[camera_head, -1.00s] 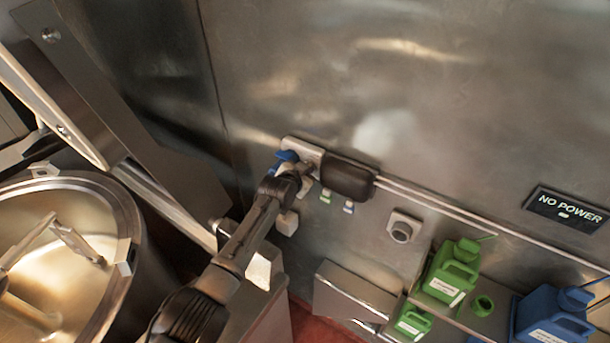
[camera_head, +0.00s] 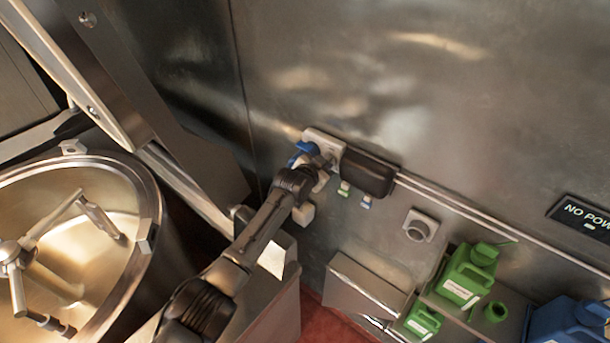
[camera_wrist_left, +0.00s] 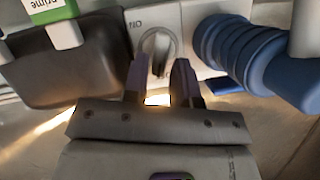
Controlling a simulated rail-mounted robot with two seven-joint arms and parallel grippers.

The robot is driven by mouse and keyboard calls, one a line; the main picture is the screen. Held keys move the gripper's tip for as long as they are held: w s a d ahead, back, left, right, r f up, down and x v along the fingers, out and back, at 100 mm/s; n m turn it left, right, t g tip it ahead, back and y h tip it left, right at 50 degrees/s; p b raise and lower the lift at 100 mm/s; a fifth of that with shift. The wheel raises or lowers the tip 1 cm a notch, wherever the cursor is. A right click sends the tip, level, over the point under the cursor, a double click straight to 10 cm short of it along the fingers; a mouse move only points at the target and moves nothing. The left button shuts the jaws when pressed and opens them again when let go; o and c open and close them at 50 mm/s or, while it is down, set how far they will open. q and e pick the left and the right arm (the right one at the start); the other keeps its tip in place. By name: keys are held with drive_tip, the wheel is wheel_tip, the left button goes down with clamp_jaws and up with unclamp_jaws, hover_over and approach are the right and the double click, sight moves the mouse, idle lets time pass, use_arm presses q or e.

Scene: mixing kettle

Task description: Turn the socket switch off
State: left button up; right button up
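The socket switch is a round grey knob (camera_wrist_left: 156,48) on a pale plate (camera_wrist_left: 184,20), with upside-down "ON" lettering beside it in the left wrist view. In the head view the plate (camera_head: 318,137) is on the steel wall, and my gripper largely hides the knob. A blue plug (camera_wrist_left: 250,55) sits beside the knob; it also shows in the head view (camera_head: 305,149). My left gripper (camera_wrist_left: 160,68) has its fingers apart, one on either side of the knob's lower part, with a gap between them. I cannot tell whether they touch it. My right gripper is not in view.
A dark box (camera_head: 368,174) adjoins the plate. A sign (camera_head: 585,215) on the wall, cut off at the edge, reads "NO POW". A kettle (camera_head: 75,245) stands at left. Green containers (camera_head: 468,275) and a blue one (camera_head: 565,322) stand at lower right.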

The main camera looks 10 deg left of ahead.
use_arm(q)
drive_tip(key=b+v, duration=0.1)
drive_tip(key=v, duration=1.1)
idle(0.5)
